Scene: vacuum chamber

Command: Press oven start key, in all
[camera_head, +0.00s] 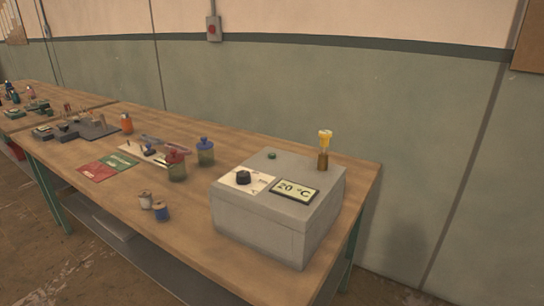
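The oven (265,228) is a grey box near the right end of the wooden workbench. Its top carries a display (294,191) reading 20 °C and a white panel with a black knob (243,177). A small green button (272,156), which looks like the start key, sits towards the back of the top. A brown cylinder with a yellow top (324,150) stands at the oven's back right corner; I cannot tell whether it rests on the oven. Neither of my grippers shows in the head view.
The workbench (195,236) holds a red-capped jar (176,166), a blue-capped jar (205,152), two spools (161,211), red and green cards (97,171) and several tools left of the oven. A wall stands behind. Floor is clear to the right.

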